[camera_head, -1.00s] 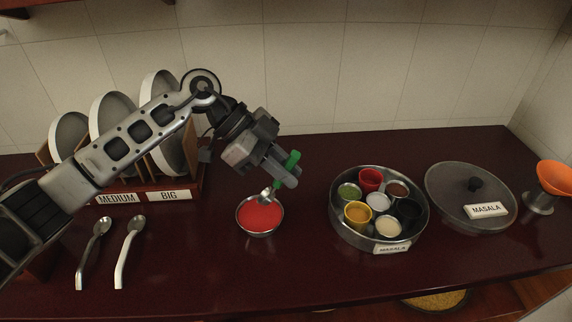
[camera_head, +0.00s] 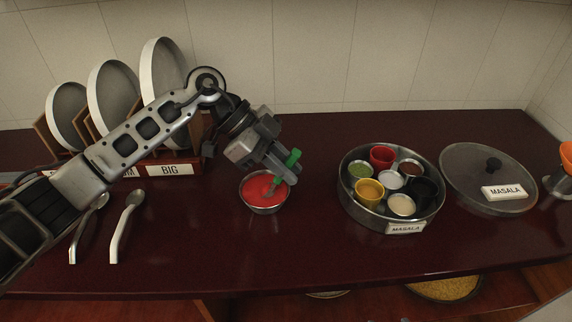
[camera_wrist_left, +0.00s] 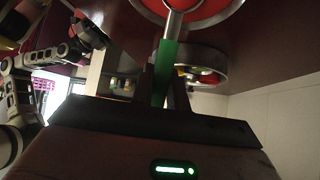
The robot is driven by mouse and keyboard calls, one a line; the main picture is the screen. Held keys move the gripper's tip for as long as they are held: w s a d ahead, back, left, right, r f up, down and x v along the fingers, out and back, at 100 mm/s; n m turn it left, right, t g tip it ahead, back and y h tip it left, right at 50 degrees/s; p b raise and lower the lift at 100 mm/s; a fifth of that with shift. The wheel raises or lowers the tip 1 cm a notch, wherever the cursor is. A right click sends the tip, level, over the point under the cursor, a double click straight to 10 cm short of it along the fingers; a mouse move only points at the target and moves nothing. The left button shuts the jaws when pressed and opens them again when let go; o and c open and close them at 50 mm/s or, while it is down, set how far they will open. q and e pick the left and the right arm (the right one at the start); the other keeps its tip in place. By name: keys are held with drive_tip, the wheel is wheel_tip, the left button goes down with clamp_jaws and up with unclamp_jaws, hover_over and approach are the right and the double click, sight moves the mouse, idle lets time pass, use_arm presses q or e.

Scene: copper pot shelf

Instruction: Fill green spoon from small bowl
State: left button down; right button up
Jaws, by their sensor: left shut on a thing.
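My left gripper (camera_head: 285,175) is shut on the green handle of the green spoon (camera_head: 293,159), above the right side of the small bowl. The small metal bowl (camera_head: 262,208) stands on the counter and holds red powder or paste (camera_head: 257,189). The spoon's head is down inside the bowl, at the red contents, and its bowl part is mostly hidden. In the left wrist view the green handle (camera_wrist_left: 165,72) sits between the fingers, and its metal shaft reaches to the red contents (camera_wrist_left: 205,10). My right gripper is not in view.
A round masala tin (camera_head: 378,217) with several small cups stands to the right. Its lid (camera_head: 465,178) lies farther right. Two metal spoons (camera_head: 127,222) lie at the left, before a rack of upright lids (camera_head: 112,95). The counter front (camera_head: 280,250) is clear.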

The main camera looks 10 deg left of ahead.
use_arm(q)
drive_tip(key=shift+d+f+y, duration=0.2)
drive_tip(key=shift+f+y, duration=0.15)
drive_tip(key=shift+y, duration=0.25)
drive_tip(key=shift+d+f+y, duration=0.15)
drive_tip(key=shift+y, duration=0.35)
drive_tip(key=y, duration=0.1)
drive_tip(key=d+f+y, duration=0.1)
drive_tip(key=y, duration=0.1)
drive_tip(key=shift+f, duration=0.25)
drive_tip(key=shift+d+r+t+y+p, duration=0.2)
drive_tip(key=shift+r+t+y+p, duration=0.15)
drive_tip(key=shift+y+p, duration=0.6)
drive_tip(key=shift+s+d+y+p, duration=0.1)
drive_tip(key=shift+d+y+p, duration=0.3)
drive_tip(key=shift+p, duration=0.3)
drive_tip(key=shift+f+y, duration=0.15)
drive_tip(key=shift+y, duration=0.3)
drive_tip(key=shift+r+p, duration=0.3)
drive_tip(key=shift+d+r+p, duration=0.1)
drive_tip(key=shift+r+p, duration=0.4)
drive_tip(key=shift+r, duration=0.1)
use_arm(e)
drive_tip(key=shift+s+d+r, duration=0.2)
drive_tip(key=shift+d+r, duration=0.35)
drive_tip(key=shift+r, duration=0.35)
